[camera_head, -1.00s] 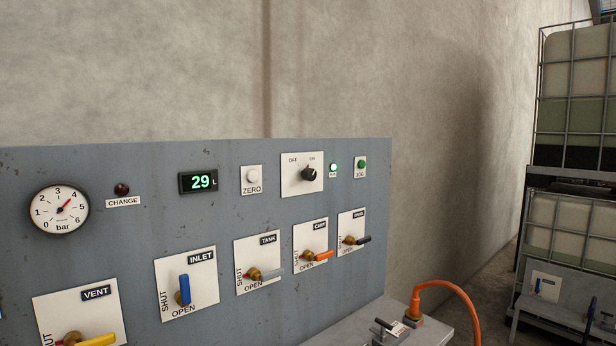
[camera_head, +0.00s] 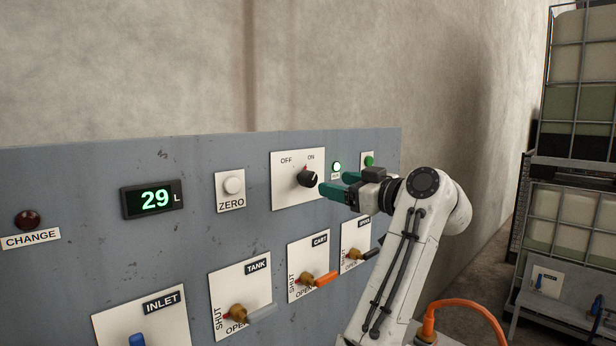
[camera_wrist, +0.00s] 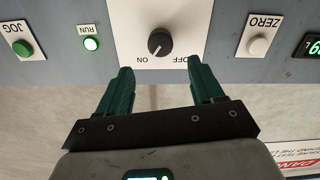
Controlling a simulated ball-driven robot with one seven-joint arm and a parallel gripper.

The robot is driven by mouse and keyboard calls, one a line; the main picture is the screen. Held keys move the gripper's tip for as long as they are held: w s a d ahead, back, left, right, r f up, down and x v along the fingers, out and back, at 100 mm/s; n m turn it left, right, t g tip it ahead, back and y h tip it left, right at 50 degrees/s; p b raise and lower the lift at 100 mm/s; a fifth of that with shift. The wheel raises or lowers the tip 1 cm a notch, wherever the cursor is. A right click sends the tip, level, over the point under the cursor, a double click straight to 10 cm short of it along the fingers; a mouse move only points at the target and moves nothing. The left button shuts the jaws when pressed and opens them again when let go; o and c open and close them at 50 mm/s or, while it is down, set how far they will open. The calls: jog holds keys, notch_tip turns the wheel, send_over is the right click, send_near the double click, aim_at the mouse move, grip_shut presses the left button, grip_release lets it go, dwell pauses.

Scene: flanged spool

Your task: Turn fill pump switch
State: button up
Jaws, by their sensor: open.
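The pump switch is a black rotary knob (camera_head: 308,179) on a white plate (camera_head: 284,187) marked OFF on the left and ON on the right. In the wrist view, which is upside down, the knob (camera_wrist: 160,43) has its white pointer line toward ON. The fill pump's name is not readable on the plate. My gripper (camera_head: 334,183) is open, with green fingers pointing at the panel just right of the knob in the head view. In the wrist view my fingers (camera_wrist: 160,68) spread to either side below the knob, not touching it. Nothing is between them.
A green RUN lamp (camera_head: 336,167) is lit beside the plate. A ZERO button (camera_head: 233,185) is left, and a green JOG button (camera_head: 369,161) right, partly behind my gripper. The display (camera_head: 152,199) reads 29 L. Valve levers, including the orange CART lever (camera_head: 318,280), stick out below.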

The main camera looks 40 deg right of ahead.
aim_at(312, 179)
jog(key=w+p, duration=0.2)
jog(key=w, duration=0.6)
jog(key=shift+w+a+r+p, duration=0.15)
jog(key=shift+w+p, duration=0.1)
jog(key=shift+p, duration=0.15)
jog(key=shift+w+f, duration=0.2)
jog(key=shift+w, duration=0.45)
jog(key=shift+c, duration=0.2)
jog(key=c, duration=1)
